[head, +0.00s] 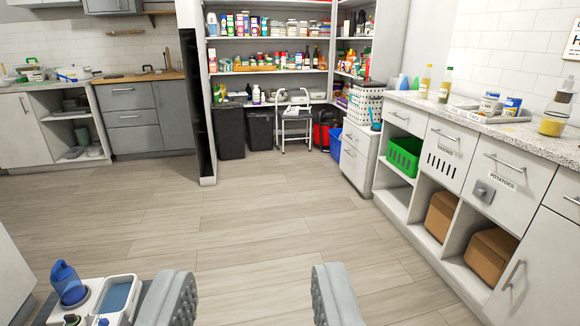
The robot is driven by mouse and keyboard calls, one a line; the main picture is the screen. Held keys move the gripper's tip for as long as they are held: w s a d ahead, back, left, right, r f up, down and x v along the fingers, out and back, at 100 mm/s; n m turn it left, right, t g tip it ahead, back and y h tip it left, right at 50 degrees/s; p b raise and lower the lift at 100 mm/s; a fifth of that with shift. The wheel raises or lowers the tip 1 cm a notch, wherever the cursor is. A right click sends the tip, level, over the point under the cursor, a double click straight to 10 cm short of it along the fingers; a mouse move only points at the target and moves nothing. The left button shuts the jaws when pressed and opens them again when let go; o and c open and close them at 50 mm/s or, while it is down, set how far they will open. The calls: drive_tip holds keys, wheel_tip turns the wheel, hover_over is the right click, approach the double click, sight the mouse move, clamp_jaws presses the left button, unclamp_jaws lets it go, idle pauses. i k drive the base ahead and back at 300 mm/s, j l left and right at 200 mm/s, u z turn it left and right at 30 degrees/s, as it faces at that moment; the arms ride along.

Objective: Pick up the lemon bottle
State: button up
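My gripper (251,296) is open and empty, its two grey ribbed fingers wide apart at the bottom of the view over bare floor. No bottle is plainly marked as lemon. Two upright bottles with yellow contents, a left one (425,82) and a right one (445,85), stand on the right counter towards its far end. A larger clear bottle with yellow liquid (555,112) stands nearer on the same counter at the right edge. All are far from my gripper. Their labels are too small to read.
The right counter (480,124) also holds blue-and-white cans (511,106) on a tray. Below are drawers, a green basket (404,156) and brown boxes (492,254). A blue jug (68,283) and tub (117,297) sit at lower left. Stocked shelves stand at the back. The middle floor is clear.

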sight(427, 79)
drive_tip(key=i+z, duration=0.2)
drive_tip(key=i, duration=0.35)
drive_tip(key=i+j+z, duration=0.25)
drive_tip(key=i, duration=0.3)
drive_tip(key=i+j+z, duration=0.2)
drive_tip(key=i, duration=0.35)
drive_tip(key=i+l+z, duration=0.3)
drive_tip(key=i, duration=0.35)
drive_tip(key=i+z, duration=0.3)
drive_tip(key=i, duration=0.4)
drive_tip(key=i+l+u, duration=0.15)
drive_tip(key=i+l, duration=0.15)
drive_tip(key=i, duration=0.15)
drive_tip(key=i+l+u, duration=0.2)
drive_tip(key=i, duration=0.25)
drive_tip(key=l, duration=0.1)
